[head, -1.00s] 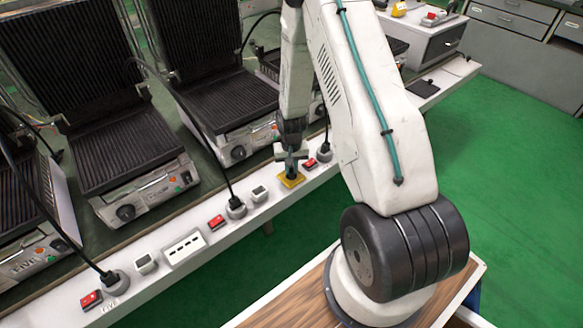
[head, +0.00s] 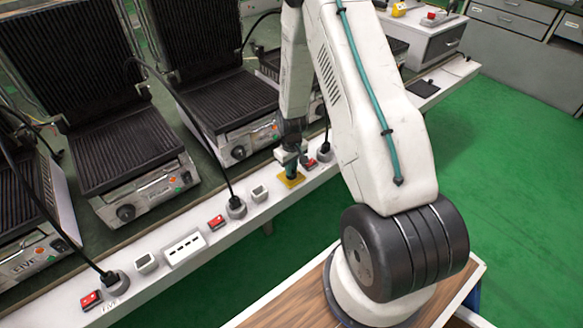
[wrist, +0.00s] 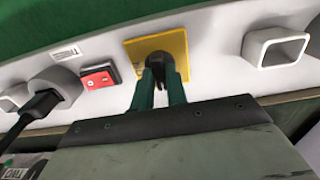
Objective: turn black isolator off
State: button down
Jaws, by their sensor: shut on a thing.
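The black isolator (wrist: 158,61) is a dark rotary knob on a square yellow plate (wrist: 178,47), set in the white strip along the bench front. In the wrist view my gripper (wrist: 161,80) has its two green fingers on either side of the knob, shut on it. The fingers hide part of the knob. In the head view my gripper (head: 291,168) points down onto the yellow plate (head: 291,181), and the knob is hidden behind the fingers.
A red switch (wrist: 98,78) and a socket with a black plug (wrist: 52,92) are left of the plate in the wrist view. A white-framed socket (wrist: 274,47) is at its right. Contact grills (head: 232,100) stand behind the strip. Green floor (head: 500,150) lies open in front.

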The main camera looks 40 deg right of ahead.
dwell(0.3)
jog(key=c, duration=1.4)
grip_release()
jog(key=shift+r, duration=0.1)
notch_tip(320, 180, up, 8)
jog(key=shift+f, duration=0.15)
jog(key=s+a+r, duration=0.5)
jog(key=s+r, duration=0.4)
jog(key=r, duration=0.3)
jog(key=s+a+r+t, duration=0.1)
jog(key=s+a+r, duration=0.5)
jog(key=s+r, duration=0.3)
jog(key=s+a+r, duration=0.5)
jog(key=s+r, duration=0.4)
jog(key=r, duration=0.6)
jog(key=shift+s+a+r+m, duration=0.2)
jog(key=shift+s+a+m, duration=0.1)
jog(key=shift+s+a, duration=0.05)
